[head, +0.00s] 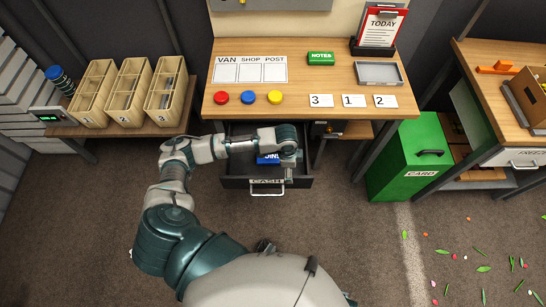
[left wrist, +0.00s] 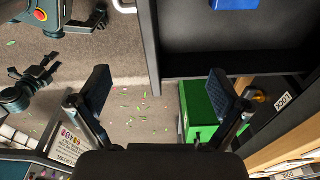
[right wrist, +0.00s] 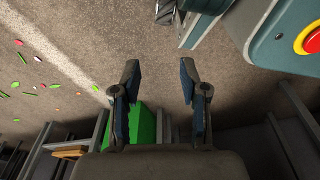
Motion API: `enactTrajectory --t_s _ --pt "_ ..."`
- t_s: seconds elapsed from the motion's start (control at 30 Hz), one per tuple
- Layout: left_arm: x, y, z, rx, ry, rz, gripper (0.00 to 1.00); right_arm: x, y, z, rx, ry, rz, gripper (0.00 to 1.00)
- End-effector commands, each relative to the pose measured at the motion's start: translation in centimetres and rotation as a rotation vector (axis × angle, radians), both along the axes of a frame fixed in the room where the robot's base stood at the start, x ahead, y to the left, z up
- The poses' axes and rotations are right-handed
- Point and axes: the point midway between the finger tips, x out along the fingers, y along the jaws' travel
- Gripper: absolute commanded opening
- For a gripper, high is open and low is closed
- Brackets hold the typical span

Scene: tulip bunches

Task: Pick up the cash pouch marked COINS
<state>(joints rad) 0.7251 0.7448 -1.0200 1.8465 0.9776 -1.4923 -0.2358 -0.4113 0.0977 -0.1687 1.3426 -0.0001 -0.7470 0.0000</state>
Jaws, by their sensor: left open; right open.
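The blue pouch (head: 267,159) lies in the open cash drawer (head: 235,184); its white lettering is partly covered by my left arm, with only some letters showing. In the left wrist view the pouch (left wrist: 235,4) is cut off by the top edge, inside the dark drawer (left wrist: 205,60). My left gripper (head: 289,166) hangs over the right part of the drawer, just right of the pouch and apart from it. Its fingers are wide open and empty in the left wrist view (left wrist: 163,92). My right gripper (right wrist: 160,80) is open and empty, above the floor.
The wooden counter (head: 300,72) overhangs behind the drawer, with coloured buttons and number cards. A green CARD box (head: 407,160) stands to the right. A side bench (head: 120,130) with wooden racks is at the left. Petals and leaves litter the floor at the right.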

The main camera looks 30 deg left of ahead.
Motion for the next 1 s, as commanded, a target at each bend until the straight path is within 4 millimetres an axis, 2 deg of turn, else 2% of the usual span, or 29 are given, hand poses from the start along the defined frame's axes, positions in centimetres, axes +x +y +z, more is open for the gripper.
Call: enactTrajectory --t_s 0.03,0.1,0.2,0.3,0.37,0.47,0.6,0.8,1.0 --pt "1.8 2.9 1.4 0.043 0.005 0.017 1.00 0.0 -0.4 0.0 -0.005 0.000 -0.001 0.44" --pt "3.1 6.0 3.0 0.076 0.026 0.043 1.00 0.0 -0.7 0.0 -0.009 -0.001 -0.002 0.44" --pt "4.3 9.4 5.0 0.101 0.047 0.082 1.00 0.1 -0.6 0.0 -0.008 -0.002 -0.002 0.44" --pt "4.9 11.3 6.2 0.109 0.060 0.112 1.00 0.1 -0.3 0.0 -0.004 -0.002 -0.003 0.44" --pt "5.0 11.8 6.4 0.109 0.065 0.121 1.00 0.0 -0.1 0.0 -0.002 0.000 -0.002 0.44" --pt "5.1 11.9 5.4 0.111 0.070 0.125 1.00 -0.1 0.2 -0.2 0.002 0.008 -0.001 0.44" --pt "5.1 11.8 2.2 0.113 0.070 0.124 1.00 1.4 0.4 1.2 0.010 -0.011 -0.003 0.44" --pt "5.1 12.0 -2.6 0.109 0.069 0.123 1.00 2.6 0.6 2.8 0.007 -0.019 -0.005 0.44" --pt "5.1 12.0 -5.3 0.108 0.066 0.123 1.00 3.3 0.7 4.1 0.006 -0.022 -0.008 0.44"
